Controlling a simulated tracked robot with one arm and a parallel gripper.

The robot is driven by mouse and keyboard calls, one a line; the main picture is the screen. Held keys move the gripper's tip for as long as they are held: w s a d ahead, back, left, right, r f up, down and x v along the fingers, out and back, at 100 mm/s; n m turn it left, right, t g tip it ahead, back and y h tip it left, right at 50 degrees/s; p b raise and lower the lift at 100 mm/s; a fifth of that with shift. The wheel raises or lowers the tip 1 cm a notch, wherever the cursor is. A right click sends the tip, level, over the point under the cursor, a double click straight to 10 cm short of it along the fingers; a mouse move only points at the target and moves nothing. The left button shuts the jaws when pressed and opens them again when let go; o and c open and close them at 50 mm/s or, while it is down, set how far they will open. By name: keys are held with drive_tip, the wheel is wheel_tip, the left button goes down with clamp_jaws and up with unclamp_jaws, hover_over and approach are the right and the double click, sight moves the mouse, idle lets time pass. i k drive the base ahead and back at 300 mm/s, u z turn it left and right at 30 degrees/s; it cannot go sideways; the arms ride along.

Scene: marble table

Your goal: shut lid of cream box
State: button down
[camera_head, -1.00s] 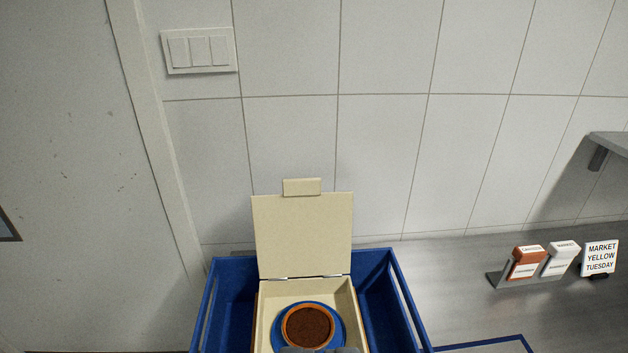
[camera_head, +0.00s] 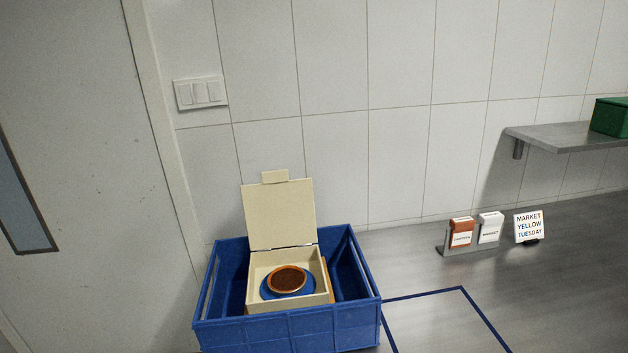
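The cream box (camera_head: 290,303) sits inside a blue crate (camera_head: 290,333) at the lower middle of the view. Its lid (camera_head: 279,214) stands open, hinged at the back edge and tilted slightly back, with a small tab on top. Inside the box is an orange-rimmed round pot with dark brown contents (camera_head: 287,280), on a blue round base (camera_head: 268,291). My gripper is not in view.
The crate stands on a grey counter (camera_head: 420,275) with a blue outlined rectangle to its right. A holder (camera_head: 463,249) with orange and white tags and a sign reading MARKET YELLOW TUESDAY (camera_head: 528,226) stand farther right. A shelf (camera_head: 560,136) bears a green box (camera_head: 610,117).

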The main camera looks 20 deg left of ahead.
sight(280, 211)
drive_tip(key=u, duration=0.9)
drive_tip(key=k, duration=0.15)
drive_tip(key=z, duration=1.6)
drive_tip(key=i, duration=1.3)
drive_tip(key=u, duration=1)
drive_tip(key=i, duration=0.75)
drive_tip(key=u, duration=0.65)
drive_tip(key=i, duration=0.5)
drive_tip(key=z, duration=0.05)
